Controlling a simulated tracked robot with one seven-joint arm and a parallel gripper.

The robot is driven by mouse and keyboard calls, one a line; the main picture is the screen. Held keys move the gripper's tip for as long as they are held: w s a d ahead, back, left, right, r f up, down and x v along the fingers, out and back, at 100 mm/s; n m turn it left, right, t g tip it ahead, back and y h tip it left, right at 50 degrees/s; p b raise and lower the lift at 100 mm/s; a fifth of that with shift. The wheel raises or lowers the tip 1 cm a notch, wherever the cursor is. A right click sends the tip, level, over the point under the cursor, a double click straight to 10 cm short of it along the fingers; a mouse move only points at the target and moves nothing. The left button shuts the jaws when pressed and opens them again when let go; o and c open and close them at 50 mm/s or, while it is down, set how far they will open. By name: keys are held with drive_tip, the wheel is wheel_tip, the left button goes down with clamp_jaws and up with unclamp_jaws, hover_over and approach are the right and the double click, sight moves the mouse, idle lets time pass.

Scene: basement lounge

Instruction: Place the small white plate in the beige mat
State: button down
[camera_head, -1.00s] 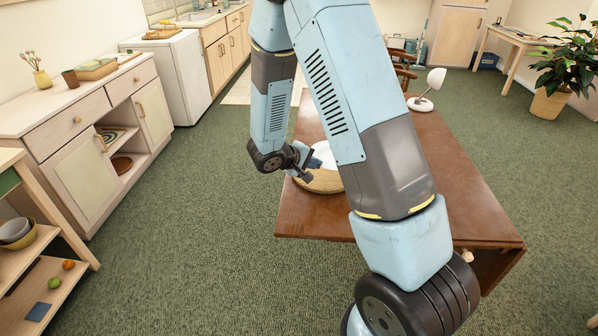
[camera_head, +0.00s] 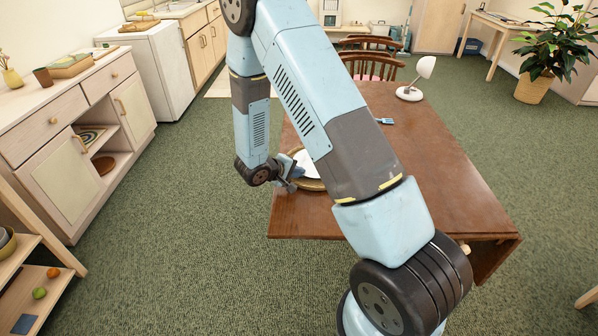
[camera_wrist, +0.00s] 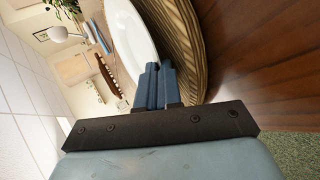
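The small white plate (camera_head: 306,162) is a round white disc at the near left end of the brown table, partly hidden by my arm. In the wrist view the plate (camera_wrist: 128,38) reaches to my fingertips. The beige mat (camera_head: 312,184) is round and woven with a raised rim; it shows under and around the plate. In the wrist view its ribbed rim (camera_wrist: 188,45) lies right of the plate. My gripper (camera_head: 297,174) has its blue fingers (camera_wrist: 157,68) close together at the plate's edge, apparently pinching it. Whether the plate touches the mat is unclear.
The brown table (camera_head: 440,170) is mostly clear on the right. A white lamp (camera_head: 417,80) and a small blue item (camera_head: 385,121) are farther back. Wooden chairs (camera_head: 370,64) stand behind the table. A cabinet (camera_head: 75,130) stands at the left.

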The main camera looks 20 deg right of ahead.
drive_tip(key=c, duration=1.6)
unclamp_jaws()
drive_tip(key=v, duration=1.2)
drive_tip(key=s+d+r+m+g+y, duration=0.2)
drive_tip(key=s+d+r, duration=0.3)
drive_tip(key=r, duration=0.5)
drive_tip(key=s+d+r+m+g+y, duration=0.15)
drive_tip(key=s+d+r, duration=0.35)
drive_tip(key=r, duration=0.5)
drive_tip(key=s+r+m+t+y, duration=0.2)
drive_tip(key=s+r+t+y, duration=0.2)
drive_tip(key=s+r, duration=0.9)
drive_tip(key=s+y, duration=0.2)
drive_tip(key=s, duration=0.1)
drive_tip(key=shift+d, duration=0.3)
drive_tip(key=shift+s+r+y, duration=0.1)
drive_tip(key=shift+y, duration=0.15)
